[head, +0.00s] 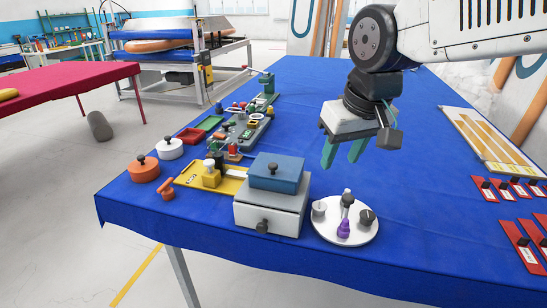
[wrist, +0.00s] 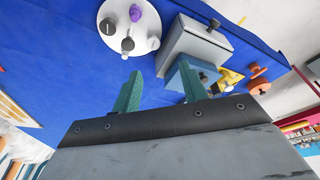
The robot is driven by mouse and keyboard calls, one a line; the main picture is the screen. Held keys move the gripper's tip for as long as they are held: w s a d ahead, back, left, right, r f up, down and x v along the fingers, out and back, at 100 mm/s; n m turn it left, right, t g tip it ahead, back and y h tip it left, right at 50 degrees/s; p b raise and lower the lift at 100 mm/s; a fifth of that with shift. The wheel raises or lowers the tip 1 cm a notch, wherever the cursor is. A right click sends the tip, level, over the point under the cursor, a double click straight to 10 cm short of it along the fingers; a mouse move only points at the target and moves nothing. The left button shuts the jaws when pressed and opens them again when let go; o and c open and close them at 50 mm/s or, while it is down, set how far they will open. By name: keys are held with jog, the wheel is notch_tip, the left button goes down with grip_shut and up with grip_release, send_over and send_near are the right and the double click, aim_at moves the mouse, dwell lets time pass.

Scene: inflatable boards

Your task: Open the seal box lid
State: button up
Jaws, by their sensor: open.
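The likely seal box is a grey box (head: 272,222) near the table's front edge, with a dark knob on its front. A blue block-like lid (head: 276,180) with a dark knob (head: 272,168) on top sits on it, apparently closed. The grey box (wrist: 197,44) and blue lid (wrist: 174,80) also show in the wrist view, the lid partly hidden by a finger. My gripper (head: 342,164) is open and empty, with teal fingers, above the table to the right of and behind the box. Its fingers (wrist: 160,72) also show in the wrist view.
A round white plate (head: 360,232) with several small knobbed pieces stands right of the box. A yellow tray (head: 232,184), an orange round pot (head: 143,170) and a white pot (head: 169,149) are to the left. Red cards (head: 520,246) lie at right.

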jog(key=n, duration=0.2)
send_near(273, 164)
jog(key=shift+t+y, duration=0.4)
jog(key=x, duration=0.8)
jog(key=shift+s+d+f, duration=0.2)
jog(key=shift+s+d, duration=0.2)
grip_shut()
